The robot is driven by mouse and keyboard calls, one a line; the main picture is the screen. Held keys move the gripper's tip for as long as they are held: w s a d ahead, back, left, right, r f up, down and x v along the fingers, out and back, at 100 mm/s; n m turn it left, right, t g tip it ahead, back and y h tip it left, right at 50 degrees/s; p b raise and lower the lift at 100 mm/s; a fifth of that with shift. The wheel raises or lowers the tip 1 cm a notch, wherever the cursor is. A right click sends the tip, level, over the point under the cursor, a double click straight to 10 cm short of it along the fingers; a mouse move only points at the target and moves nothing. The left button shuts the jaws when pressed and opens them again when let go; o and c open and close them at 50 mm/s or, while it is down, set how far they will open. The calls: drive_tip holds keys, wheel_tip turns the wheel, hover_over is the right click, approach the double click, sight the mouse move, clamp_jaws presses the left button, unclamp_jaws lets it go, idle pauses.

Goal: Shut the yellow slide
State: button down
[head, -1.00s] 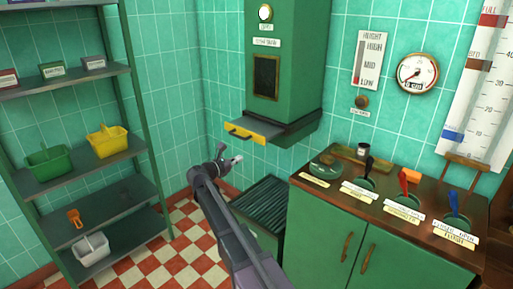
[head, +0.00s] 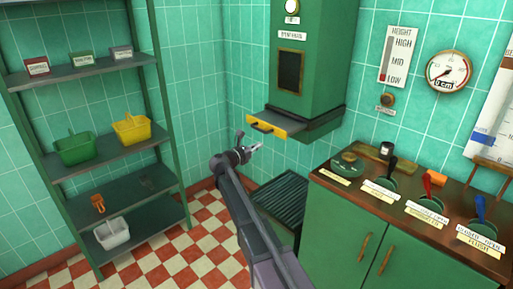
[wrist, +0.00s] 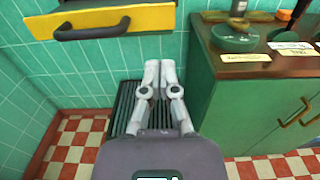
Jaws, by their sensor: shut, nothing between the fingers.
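The yellow slide (head: 268,125) is a flat tray with a yellow front and a dark handle, sticking out from the bottom of a green wall cabinet (head: 300,70). In the wrist view its yellow front (wrist: 150,20) and dark handle (wrist: 92,30) are at the top left. My gripper (head: 257,147) is just below the slide's front in the head view, apart from the handle as the wrist view shows. Its fingers (wrist: 158,72) are together and empty. The slide's far end is hidden in the cabinet.
A dark slatted grate (head: 282,195) lies low below the slide. A green counter (head: 350,225) with several coloured levers stands at the right. A green shelf rack (head: 110,70) with coloured baskets is at the left. Checkered floor (head: 160,255) lies between.

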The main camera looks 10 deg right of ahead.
sight(281, 134)
drive_tip(key=x, duration=1.1)
drive_tip(key=shift+w+d, duration=0.2)
drive_tip(key=shift+d, duration=0.05)
